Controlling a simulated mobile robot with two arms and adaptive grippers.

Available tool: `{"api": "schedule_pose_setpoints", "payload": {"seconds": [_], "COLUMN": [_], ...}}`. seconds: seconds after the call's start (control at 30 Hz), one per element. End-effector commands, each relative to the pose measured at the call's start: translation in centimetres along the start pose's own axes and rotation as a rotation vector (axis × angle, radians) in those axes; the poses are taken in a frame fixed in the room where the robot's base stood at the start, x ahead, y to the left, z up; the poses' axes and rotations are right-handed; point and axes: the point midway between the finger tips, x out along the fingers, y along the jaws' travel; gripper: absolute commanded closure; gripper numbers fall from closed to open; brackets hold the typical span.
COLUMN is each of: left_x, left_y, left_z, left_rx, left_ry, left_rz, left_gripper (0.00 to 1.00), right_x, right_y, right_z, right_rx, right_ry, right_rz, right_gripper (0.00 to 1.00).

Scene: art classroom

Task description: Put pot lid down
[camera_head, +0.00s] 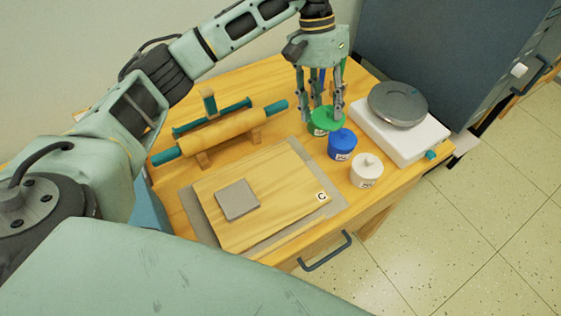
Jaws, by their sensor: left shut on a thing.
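My left gripper (325,110) points down at the back of the wooden table and is shut on the green pot lid (327,124). The lid is at the green pot (315,131); the fingers hide part of both, and I cannot tell whether the lid rests fully on the rim. A blue pot (342,145) with its lid on stands just in front of it. A white pot (366,172) with its lid on stands nearer the front edge. My right gripper is not in view.
A white turntable device (405,137) with a grey disc stands to the right. A rolling pin (222,131) lies on a wooden stand at the left. A wooden board (275,190) with a grey square block (237,199) lies in front. A dark cabinet (440,50) stands behind.

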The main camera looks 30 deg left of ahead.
Motion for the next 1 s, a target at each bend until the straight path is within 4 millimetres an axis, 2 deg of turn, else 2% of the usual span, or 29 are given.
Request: {"api": "schedule_pose_setpoints", "payload": {"seconds": [0.1,0.23,0.7,1.0], "left_x": [0.1,0.2,4.8,6.4], "left_y": [0.2,-0.3,-7.9,-9.2], "left_z": [-1.1,-1.0,5.7,6.6], "left_rx": [0.009,0.012,0.009,0.012], "left_ry": [-0.004,-0.007,-0.009,-0.007], "left_rz": [-0.010,-0.015,-0.015,-0.013], "left_gripper": [0.75,0.75,0.76,0.76], "right_x": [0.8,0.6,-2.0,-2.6], "right_y": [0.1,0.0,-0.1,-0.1], "right_z": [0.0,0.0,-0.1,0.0], "right_rx": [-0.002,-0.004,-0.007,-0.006], "right_ry": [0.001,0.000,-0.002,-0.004], "right_rz": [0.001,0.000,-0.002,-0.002], "right_gripper": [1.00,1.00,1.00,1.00]}}
